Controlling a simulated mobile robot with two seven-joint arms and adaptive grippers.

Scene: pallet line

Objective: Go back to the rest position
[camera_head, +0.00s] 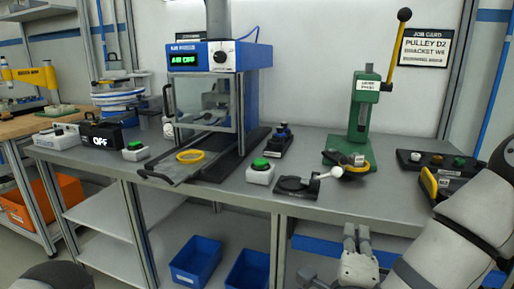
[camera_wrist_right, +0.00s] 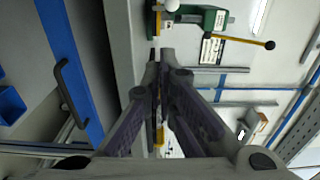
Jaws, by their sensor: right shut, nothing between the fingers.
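My right gripper (camera_head: 357,231) is in front of the bench's front edge, at the lower right of the head view, with its fingers pointing up and forward. It is shut and empty. In the right wrist view its fingers (camera_wrist_right: 158,62) meet with nothing held between them. My right arm comes in from the right edge of the head view. My left gripper cannot be made out; only a dark rounded part of me shows at the bottom left.
The grey workbench (camera_head: 225,196) carries a blue-topped machine (camera_head: 190,57), a green lever press (camera_head: 363,112), a yellow ring (camera_head: 190,156), green-button boxes and a control box (camera_head: 437,163). Blue bins (camera_head: 196,261) stand below. Floor in front of the bench's left part looks clear.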

